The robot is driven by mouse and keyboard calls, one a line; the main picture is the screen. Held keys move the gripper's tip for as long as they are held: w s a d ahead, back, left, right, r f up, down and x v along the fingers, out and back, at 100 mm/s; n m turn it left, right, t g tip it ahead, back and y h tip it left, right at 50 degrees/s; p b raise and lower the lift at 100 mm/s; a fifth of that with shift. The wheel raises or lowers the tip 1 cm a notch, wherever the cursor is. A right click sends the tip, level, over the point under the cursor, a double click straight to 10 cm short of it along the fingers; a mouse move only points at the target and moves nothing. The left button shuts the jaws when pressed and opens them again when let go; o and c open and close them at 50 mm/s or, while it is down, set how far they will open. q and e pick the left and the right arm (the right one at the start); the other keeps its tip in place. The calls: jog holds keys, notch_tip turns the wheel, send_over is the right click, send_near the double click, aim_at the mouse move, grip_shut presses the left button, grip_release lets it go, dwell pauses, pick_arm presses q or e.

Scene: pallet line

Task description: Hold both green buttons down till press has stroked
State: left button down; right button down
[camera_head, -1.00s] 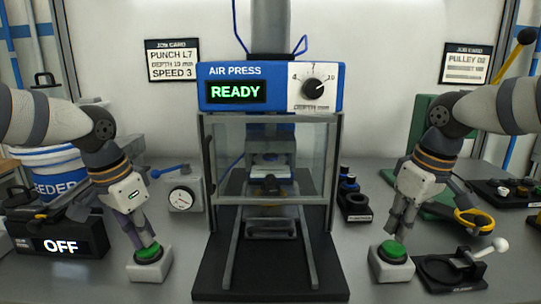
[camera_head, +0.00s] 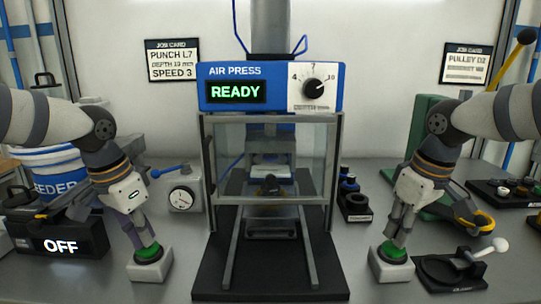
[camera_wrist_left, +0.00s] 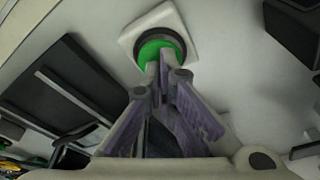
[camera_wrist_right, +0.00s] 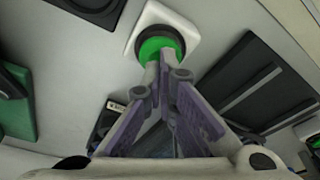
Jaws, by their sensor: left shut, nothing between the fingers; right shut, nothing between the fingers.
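The left green button (camera_head: 148,252) sits on a white box at the front left; it also shows in the left wrist view (camera_wrist_left: 157,50). My left gripper (camera_head: 150,243) is shut and empty, its fingertips at the button's top. The right green button (camera_head: 394,252) sits on a white box at the front right; it also shows in the right wrist view (camera_wrist_right: 158,48). My right gripper (camera_head: 398,242) is shut and empty, its tips at that button's top. Whether the buttons are pushed down is hard to tell. The air press (camera_head: 270,87) stands between them, its display reading READY.
A clear guard (camera_head: 228,160) covers the front of the press. A black box with an OFF display (camera_head: 62,246) and a dial gauge (camera_head: 182,198) stand to the left. A black clamp plate with a white-knobbed lever (camera_head: 445,275) lies beside the right button.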

jog(key=shift+f, duration=0.4)
pick_arm(q)
jog(key=shift+f, duration=0.15)
pick_arm(e)
jog(key=shift+f, duration=0.1)
pick_arm(q)
jog(key=shift+f, duration=0.3)
pick_arm(e)
jog(key=shift+f, duration=0.35)
pick_arm(q)
jog(key=shift+f, duration=0.1)
dwell(2.8)
